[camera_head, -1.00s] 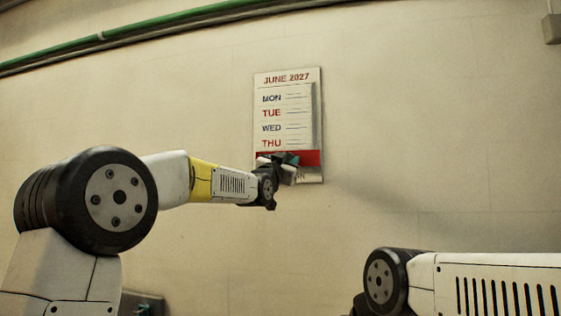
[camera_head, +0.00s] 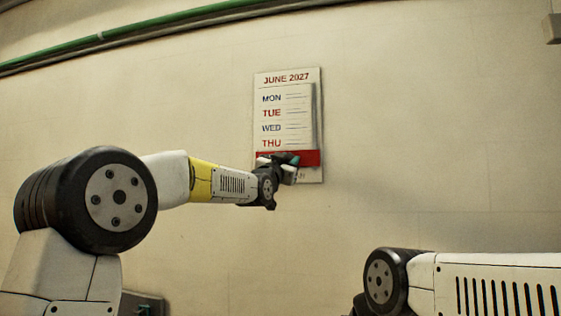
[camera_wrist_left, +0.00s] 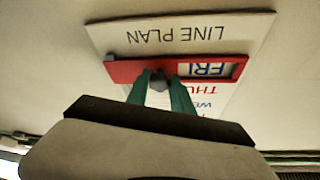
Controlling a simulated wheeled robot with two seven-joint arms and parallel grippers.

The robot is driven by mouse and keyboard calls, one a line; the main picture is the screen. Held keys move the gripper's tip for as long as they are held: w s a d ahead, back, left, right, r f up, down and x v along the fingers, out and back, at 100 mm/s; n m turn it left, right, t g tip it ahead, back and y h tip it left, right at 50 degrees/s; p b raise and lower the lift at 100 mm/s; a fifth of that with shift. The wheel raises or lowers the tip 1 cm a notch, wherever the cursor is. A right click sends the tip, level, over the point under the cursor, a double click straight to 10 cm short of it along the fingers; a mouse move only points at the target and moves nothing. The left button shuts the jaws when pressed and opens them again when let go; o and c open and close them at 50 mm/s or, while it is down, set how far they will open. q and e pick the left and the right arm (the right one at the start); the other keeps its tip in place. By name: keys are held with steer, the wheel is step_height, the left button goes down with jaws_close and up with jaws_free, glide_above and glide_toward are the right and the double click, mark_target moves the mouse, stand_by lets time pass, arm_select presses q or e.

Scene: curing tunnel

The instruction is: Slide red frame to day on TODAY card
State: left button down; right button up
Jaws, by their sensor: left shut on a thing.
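The wall calendar (camera_head: 288,88) is headed JUNE 2027 and lists MON, TUE, WED and THU in the head view. The red frame (camera_head: 308,158) lies across its lower part, just below THU. In the left wrist view the red frame (camera_wrist_left: 127,70) surrounds the word FRI, with THU and WED beside it and LINE PLAN at the card's bottom edge. My left gripper (camera_wrist_left: 160,82) is shut on part of the red frame; in the head view the gripper (camera_head: 290,163) covers the frame's left part. No TODAY card shows. My right gripper is out of view.
A green pipe (camera_head: 150,28) runs along the top of the wall. A grey box (camera_head: 552,28) is at the upper right. The wall around the calendar is bare. My right arm is at the lower right, apart from the calendar.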

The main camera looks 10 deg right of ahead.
arm_select(q)
step_height(320, 180, up, 10)
steer(key=shift+r, duration=0.25)
steer(key=c, duration=1.1)
jaws_free()
steer(key=v, duration=0.8)
steer(key=shift+w+f, duration=0.1)
